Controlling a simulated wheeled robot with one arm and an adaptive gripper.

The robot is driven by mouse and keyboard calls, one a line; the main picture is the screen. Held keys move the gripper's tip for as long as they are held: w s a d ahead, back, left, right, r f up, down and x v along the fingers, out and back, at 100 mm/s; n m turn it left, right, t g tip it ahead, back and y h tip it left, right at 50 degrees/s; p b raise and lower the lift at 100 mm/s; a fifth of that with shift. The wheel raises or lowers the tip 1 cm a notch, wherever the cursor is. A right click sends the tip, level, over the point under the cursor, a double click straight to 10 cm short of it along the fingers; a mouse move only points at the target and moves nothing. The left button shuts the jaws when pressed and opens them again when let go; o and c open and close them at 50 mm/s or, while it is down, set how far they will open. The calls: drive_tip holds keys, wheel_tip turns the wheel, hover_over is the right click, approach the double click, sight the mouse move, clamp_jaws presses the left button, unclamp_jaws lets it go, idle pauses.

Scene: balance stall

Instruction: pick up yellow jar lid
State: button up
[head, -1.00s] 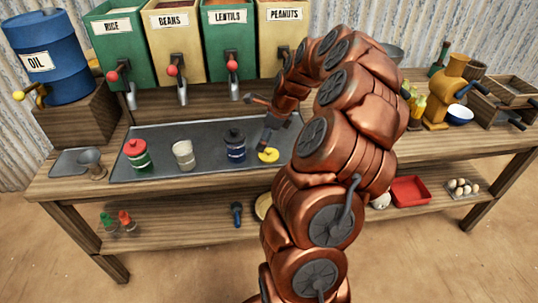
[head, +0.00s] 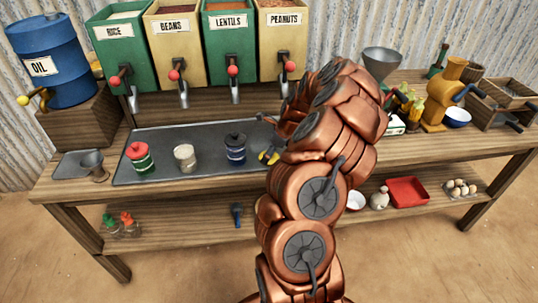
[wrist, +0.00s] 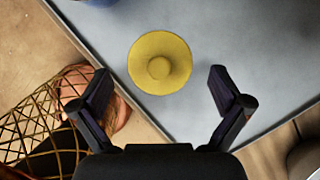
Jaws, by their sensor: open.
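The yellow jar lid (wrist: 160,63) is a round disc with a small knob. It lies flat on the grey metal tray (wrist: 250,50), near the tray's edge. In the head view the lid (head: 270,157) is partly hidden by my gripper (head: 268,150), to the right of the blue jar. In the wrist view my gripper (wrist: 160,92) is open, with its two fingers spread to either side below the lid.
A red-green jar (head: 140,157), a cream jar (head: 185,157) and a dark blue jar (head: 235,150) stand on the tray left of the lid. Dispensers stand behind.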

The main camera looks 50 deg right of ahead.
drive_tip(key=shift+w+f, duration=0.15)
drive_tip(key=shift+f, duration=0.35)
drive_tip(key=c, duration=0.8)
drive_tip(key=shift+o, duration=0.2)
